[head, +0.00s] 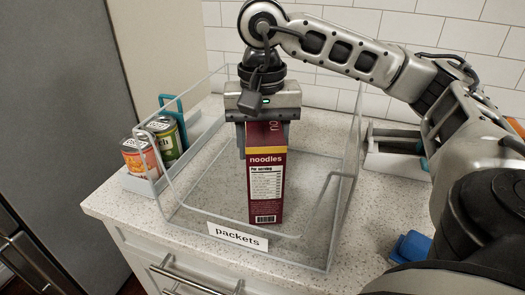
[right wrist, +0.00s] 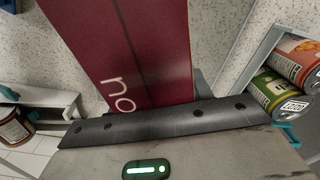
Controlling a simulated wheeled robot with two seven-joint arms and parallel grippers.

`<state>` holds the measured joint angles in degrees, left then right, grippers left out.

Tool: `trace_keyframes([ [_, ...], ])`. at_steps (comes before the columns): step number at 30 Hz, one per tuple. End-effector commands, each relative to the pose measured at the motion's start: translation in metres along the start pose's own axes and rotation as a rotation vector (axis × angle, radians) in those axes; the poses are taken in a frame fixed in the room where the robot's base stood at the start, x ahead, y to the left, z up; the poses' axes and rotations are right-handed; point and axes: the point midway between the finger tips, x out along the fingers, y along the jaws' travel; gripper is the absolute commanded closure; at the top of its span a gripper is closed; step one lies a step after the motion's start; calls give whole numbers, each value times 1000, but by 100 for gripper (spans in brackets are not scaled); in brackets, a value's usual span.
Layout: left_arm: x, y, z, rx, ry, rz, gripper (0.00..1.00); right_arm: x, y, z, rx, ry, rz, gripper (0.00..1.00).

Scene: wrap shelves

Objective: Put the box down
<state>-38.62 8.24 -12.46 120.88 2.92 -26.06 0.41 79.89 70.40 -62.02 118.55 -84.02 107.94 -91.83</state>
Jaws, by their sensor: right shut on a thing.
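A dark red noodles box (head: 266,185) with a yellow band stands upright inside the clear bin labelled "packets" (head: 238,236). My right gripper (head: 266,135) comes down from above and is shut on the top of the box. The box also shows in the right wrist view (right wrist: 140,50), between the fingers. Its lower end is near the bin floor; I cannot tell whether it touches. My left gripper is not in view.
Two cans (head: 138,157) stand in a tray left of the clear bin. A white rack (head: 395,160) is on the right, and a blue object (head: 411,246) lies at the front right. The bin floor around the box is clear. Tiled wall lies behind.

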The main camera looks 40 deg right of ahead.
Motion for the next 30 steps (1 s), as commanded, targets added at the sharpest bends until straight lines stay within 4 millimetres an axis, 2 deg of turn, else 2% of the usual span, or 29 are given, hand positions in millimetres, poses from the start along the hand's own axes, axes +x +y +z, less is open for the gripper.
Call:
trace_keyframes([
  [4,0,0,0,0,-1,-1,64,14,0,0,-1,1,-1,84],
  [15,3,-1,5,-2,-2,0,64,20,0,0,-1,1,-2,84],
  [16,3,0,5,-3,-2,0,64,20,0,0,-1,1,-1,47],
  [18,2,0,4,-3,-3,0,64,18,0,0,-1,1,-1,28],
  [26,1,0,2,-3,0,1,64,18,0,0,-1,1,-1,28],
  [30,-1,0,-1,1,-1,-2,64,11,-1,0,-1,2,-2,28],
])
